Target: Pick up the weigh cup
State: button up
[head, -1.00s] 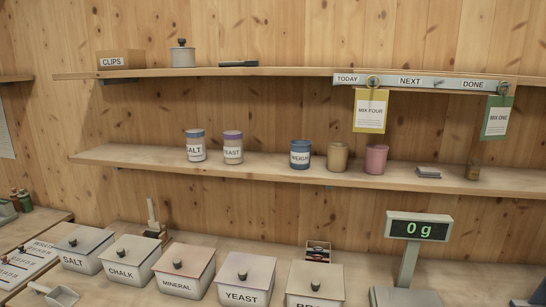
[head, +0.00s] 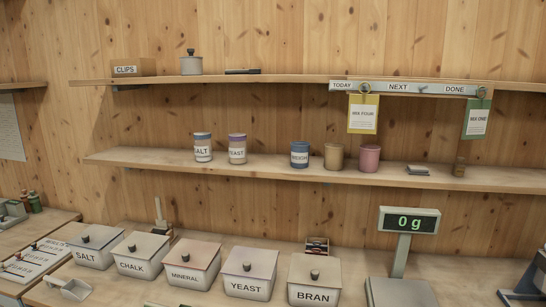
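The weigh cup (head: 299,155) is a blue cup with a white label, partly legible as "WEIGH". It stands upright on the middle wall shelf (head: 400,180), with a tan cup (head: 333,157) close on its right. A salt cup (head: 202,148) and a yeast cup (head: 237,149) stand further left on the same shelf. My gripper is not in view.
Lidded bins for salt (head: 93,247), chalk, mineral, yeast and bran (head: 314,280) line the bench below. A scale display (head: 409,220) reads 0 g at the right. A pink cup (head: 369,158) stands right of the tan cup. The shelf between yeast and weigh cups is clear.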

aim_at(299, 149)
jog(key=z, duration=0.05)
jog(key=k, duration=0.2)
jog(key=u, duration=2.05)
jog(key=k, duration=0.65)
jog(key=z, duration=0.25)
jog(key=i, duration=1.65)
jog(key=u, duration=0.2)
